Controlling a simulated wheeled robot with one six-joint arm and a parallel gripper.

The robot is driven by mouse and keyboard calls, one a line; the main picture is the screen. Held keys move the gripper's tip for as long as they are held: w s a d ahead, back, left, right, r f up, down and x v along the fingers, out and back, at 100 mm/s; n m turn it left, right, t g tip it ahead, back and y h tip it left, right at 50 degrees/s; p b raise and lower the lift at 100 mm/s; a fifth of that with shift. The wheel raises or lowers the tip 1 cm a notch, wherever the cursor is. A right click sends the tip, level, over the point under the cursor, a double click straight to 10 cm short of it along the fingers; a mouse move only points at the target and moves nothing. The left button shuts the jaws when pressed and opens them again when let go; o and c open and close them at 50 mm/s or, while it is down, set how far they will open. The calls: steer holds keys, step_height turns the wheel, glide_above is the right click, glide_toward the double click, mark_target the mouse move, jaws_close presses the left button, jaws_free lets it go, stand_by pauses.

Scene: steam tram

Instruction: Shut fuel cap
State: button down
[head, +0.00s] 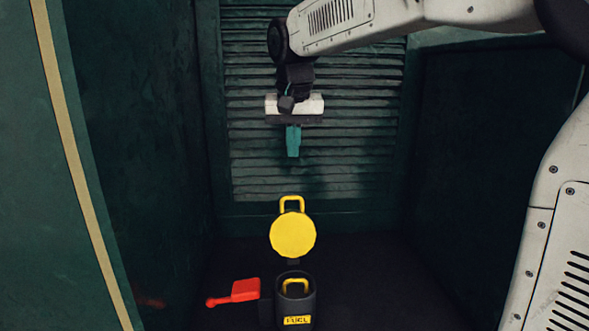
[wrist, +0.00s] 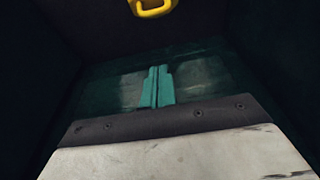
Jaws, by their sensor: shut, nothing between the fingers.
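The fuel cap (head: 293,236) is a round yellow lid with a loop handle on its rim. It stands raised, hinged at the back of a dark fuel can (head: 307,321) with a yellow FUEL label, so the can is open. A second yellow loop shows inside the can's mouth. My gripper (head: 293,156) has teal fingers that are shut and empty, pointing down above the cap and apart from it. In the wrist view, the shut fingers (wrist: 156,68) show, with a yellow loop handle (wrist: 153,7) cut off at the top edge.
A red scoop-like object (head: 243,291) lies left of the can. A louvred green panel (head: 310,170) stands behind, with dark walls on both sides. A green wall with a tan stripe (head: 70,150) is at the left. Dark floor right of the can looks clear.

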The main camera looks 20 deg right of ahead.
steer(key=shift+s+a+f, duration=0.1)
steer(key=shift+s+f, duration=0.2)
steer(key=shift+f, duration=1.15)
steer(key=shift+s+a+f, duration=0.1)
steer(key=shift+s+f, duration=0.25)
steer(key=shift+f, duration=1.1)
steer(key=shift+s+a+f, duration=0.1)
steer(key=shift+s+f, duration=0.2)
steer(key=shift+f, duration=1.15)
steer(key=shift+s+r, duration=0.1)
